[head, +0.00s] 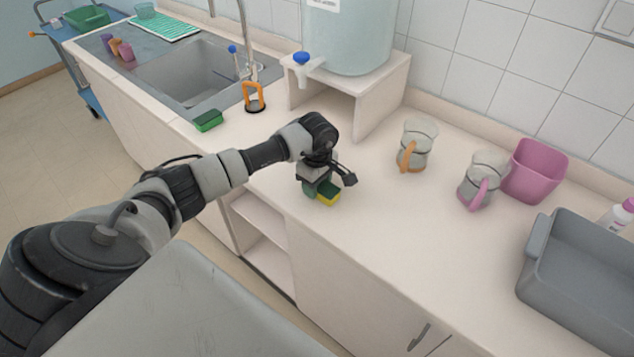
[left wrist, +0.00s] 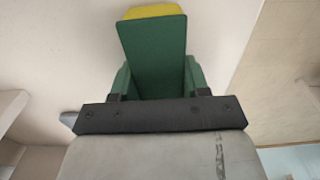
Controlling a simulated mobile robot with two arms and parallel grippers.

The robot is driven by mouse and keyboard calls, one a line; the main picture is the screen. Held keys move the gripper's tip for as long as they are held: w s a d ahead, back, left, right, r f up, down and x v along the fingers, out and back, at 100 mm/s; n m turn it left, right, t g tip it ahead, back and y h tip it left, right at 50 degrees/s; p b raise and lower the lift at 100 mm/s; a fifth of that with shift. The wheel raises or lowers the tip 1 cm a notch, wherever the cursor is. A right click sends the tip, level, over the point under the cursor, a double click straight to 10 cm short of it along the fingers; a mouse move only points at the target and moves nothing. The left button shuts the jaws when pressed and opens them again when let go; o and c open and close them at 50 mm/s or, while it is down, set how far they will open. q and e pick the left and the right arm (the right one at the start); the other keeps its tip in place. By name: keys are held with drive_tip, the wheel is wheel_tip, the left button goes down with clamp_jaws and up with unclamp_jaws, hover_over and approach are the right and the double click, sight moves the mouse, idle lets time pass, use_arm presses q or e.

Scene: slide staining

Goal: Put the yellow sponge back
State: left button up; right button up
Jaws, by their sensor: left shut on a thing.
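The yellow sponge (head: 328,198) has a dark green top face and is at the front part of the counter, in the middle of the head view. My left gripper (head: 319,188) points down from above and is shut on it. In the left wrist view the sponge (left wrist: 152,50) lies between the green fingers, its green face toward the camera and a yellow edge showing at the top. I cannot tell whether it touches the counter. My right gripper is not in view.
A green sponge (head: 208,121) lies by the sink (head: 190,75). An orange-handled holder (head: 254,97) stands near a white stand (head: 372,100) with a water tank. Two jugs (head: 415,145) (head: 483,180), a pink bin (head: 536,170) and a grey tub (head: 580,270) stand at right.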

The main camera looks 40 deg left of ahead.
use_arm(q)
drive_tip(key=shift+f, duration=0.25)
drive_tip(key=o, duration=0.8)
drive_tip(key=shift+r, duration=0.1)
drive_tip(key=shift+o, duration=0.2)
drive_tip(key=shift+r, duration=0.1)
drive_tip(key=shift+r, duration=0.25)
wheel_tip(320, 180, up, 12)
drive_tip(key=b, duration=0.2)
drive_tip(key=shift+f, duration=0.2)
